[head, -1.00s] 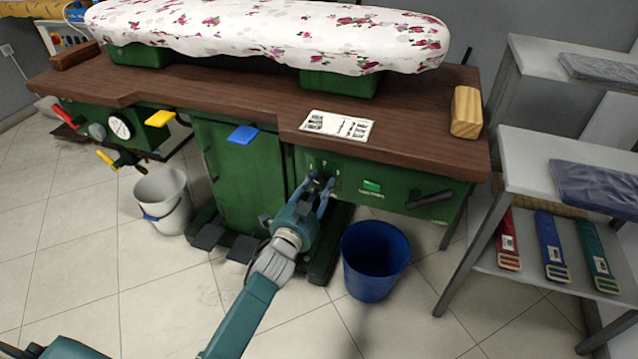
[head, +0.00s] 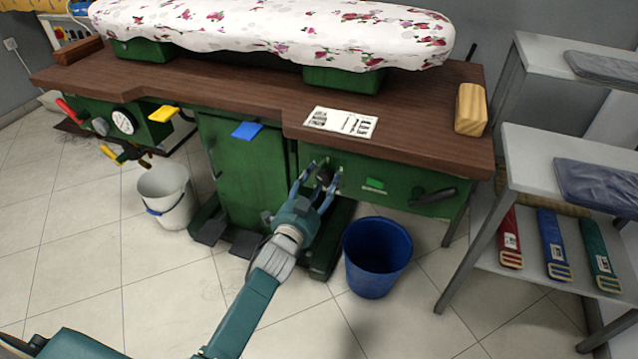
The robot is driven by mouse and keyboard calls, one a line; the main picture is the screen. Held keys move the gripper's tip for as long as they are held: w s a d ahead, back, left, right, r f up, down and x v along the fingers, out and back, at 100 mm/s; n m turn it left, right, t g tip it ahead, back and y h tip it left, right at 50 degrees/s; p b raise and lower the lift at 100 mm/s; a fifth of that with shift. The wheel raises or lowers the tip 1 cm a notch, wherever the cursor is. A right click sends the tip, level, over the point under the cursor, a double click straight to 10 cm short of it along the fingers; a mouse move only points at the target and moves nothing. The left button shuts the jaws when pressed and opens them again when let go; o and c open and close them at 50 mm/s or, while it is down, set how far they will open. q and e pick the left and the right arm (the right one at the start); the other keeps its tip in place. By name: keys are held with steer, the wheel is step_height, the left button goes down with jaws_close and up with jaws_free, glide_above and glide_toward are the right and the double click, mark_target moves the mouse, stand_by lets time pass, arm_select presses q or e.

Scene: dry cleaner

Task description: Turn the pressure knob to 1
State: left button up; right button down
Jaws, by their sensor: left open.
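The pressure knob (head: 325,174) is a small dark knob on the green front panel under the wooden table top. My left gripper (head: 324,177) is open, with one finger on each side of the knob. Whether the fingers touch it is too small to tell. The gripper partly hides the knob and its markings, so its setting cannot be read. My right gripper is not in view.
A green button (head: 375,183) and a dark lever (head: 431,197) are right of the knob. A blue bucket (head: 376,259) stands below, close to my forearm. A white bucket (head: 167,198) is left. Grey shelves (head: 520,180) stand at the right.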

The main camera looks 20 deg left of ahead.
arm_select(q)
steer(key=s, duration=1.2)
steer(key=shift+a+r, duration=0.2)
steer(key=shift+a, duration=0.15)
